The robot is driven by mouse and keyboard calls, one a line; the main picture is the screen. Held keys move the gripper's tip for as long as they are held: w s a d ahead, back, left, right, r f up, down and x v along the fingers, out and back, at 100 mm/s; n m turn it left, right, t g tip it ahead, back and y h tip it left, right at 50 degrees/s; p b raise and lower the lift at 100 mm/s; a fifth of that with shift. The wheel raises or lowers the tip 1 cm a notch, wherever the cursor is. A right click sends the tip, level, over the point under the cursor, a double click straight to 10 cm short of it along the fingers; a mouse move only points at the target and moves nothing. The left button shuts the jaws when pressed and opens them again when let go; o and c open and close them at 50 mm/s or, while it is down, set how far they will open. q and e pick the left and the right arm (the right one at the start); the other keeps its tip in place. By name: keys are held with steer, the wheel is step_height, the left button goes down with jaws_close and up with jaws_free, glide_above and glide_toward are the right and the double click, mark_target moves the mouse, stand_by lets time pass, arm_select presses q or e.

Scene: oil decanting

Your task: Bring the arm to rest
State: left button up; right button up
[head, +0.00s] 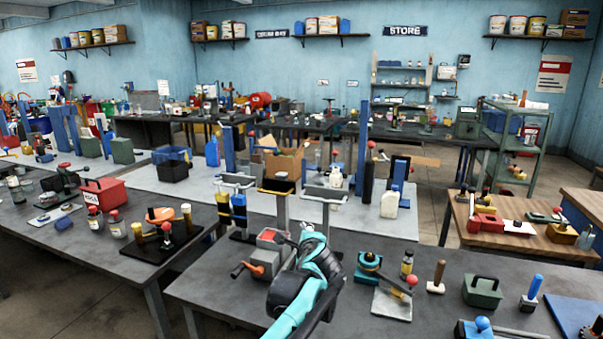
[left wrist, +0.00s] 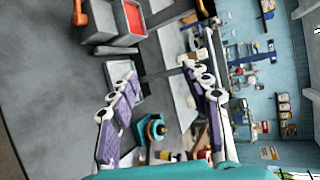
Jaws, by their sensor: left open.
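My left gripper (head: 308,236) is over the near dark bench, at the end of a teal and black arm rising from the bottom middle of the head view. Its fingers are mostly hidden there behind the wrist. In the left wrist view, the two purple and white fingers (left wrist: 158,72) stand wide apart with nothing between them. A grey box with a red top (head: 271,238) and an orange crank (head: 247,269) are just left of the gripper; the box also shows in the left wrist view (left wrist: 122,22). My right gripper is in neither view.
A teal device with a red knob (head: 370,262) stands right of the arm. A dark green case (head: 482,290) and a blue-handled tool (head: 531,293) are further right. Grey metal stands (head: 325,200) rise behind the gripper. A red box (head: 103,193) sits on the left bench.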

arm_select(q)
steer(key=s+a+f+n+g, duration=0.2)
steer(key=s+a+n, duration=0.3)
steer(key=s+a, duration=0.35)
steer(key=s+a+f+n+g, duration=0.25)
steer(key=s+a+n, duration=0.35)
steer(key=s, duration=0.4)
steer(key=s+a+f+n+g+h, duration=0.1)
steer(key=s+f+n, duration=0.3)
steer(key=s, duration=0.6)
steer(key=s+a+f+n+g, duration=0.1)
steer(key=s+a+f+n, duration=0.2)
steer(key=s+f, duration=0.5)
steer(key=shift+s+f+n+h, duration=0.4)
steer(key=shift+s+n, duration=0.3)
steer(key=shift+s, duration=0.4)
